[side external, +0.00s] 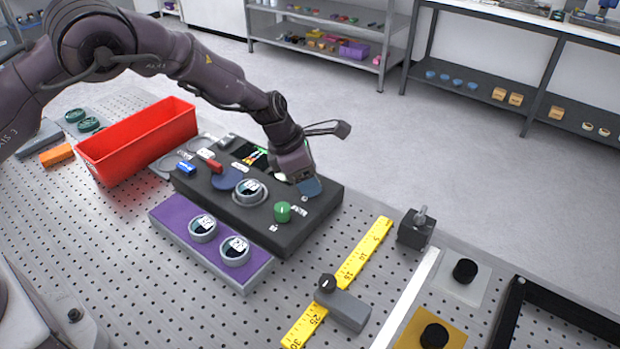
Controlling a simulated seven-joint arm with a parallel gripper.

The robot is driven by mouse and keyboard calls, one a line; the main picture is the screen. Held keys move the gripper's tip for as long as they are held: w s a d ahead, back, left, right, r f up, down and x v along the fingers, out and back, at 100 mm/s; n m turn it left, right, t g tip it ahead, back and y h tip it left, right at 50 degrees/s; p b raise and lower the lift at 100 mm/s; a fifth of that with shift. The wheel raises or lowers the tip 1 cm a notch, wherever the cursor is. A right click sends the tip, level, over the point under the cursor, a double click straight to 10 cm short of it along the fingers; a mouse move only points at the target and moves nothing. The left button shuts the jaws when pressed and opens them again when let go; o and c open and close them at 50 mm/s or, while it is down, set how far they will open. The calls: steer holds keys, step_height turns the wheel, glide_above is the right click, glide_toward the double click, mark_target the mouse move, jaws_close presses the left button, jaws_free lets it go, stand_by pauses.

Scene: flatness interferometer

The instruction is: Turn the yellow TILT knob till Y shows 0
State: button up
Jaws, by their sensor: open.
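The black instrument box (318,212) lies on the perforated table. A small screen with coloured marks (252,155) is on its top; I cannot read a Y value. I see no plainly yellow knob on the box; one may be hidden behind my gripper. A green knob (282,212) stands nearer on the box, clear of my gripper. A ringed round piece (249,192) sits to its left.
A purple-topped tray (175,222) with two round pieces adjoins the box in front. A red bin (140,143) stands to the left. A yellow scale (372,248), a grey block (342,309) and a yellow plate with a black knob (435,336) lie to the right.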

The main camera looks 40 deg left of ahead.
steer(key=shift+w+d+f, duration=0.15)
steer(key=shift+f, duration=0.4)
steer(key=c, duration=0.9)
steer(key=shift+m, duration=0.3)
steer(key=m, duration=0.2)
steer(key=m+g+h, duration=0.1)
steer(key=m, duration=0.1)
steer(key=shift+w+g, duration=0.1)
steer(key=shift+g, duration=0.2)
steer(key=m+g, duration=0.1)
steer(key=m, duration=0.4)
steer(key=shift+w+g, duration=0.1)
steer(key=shift+g, duration=0.3)
steer(key=shift+r, duration=0.1)
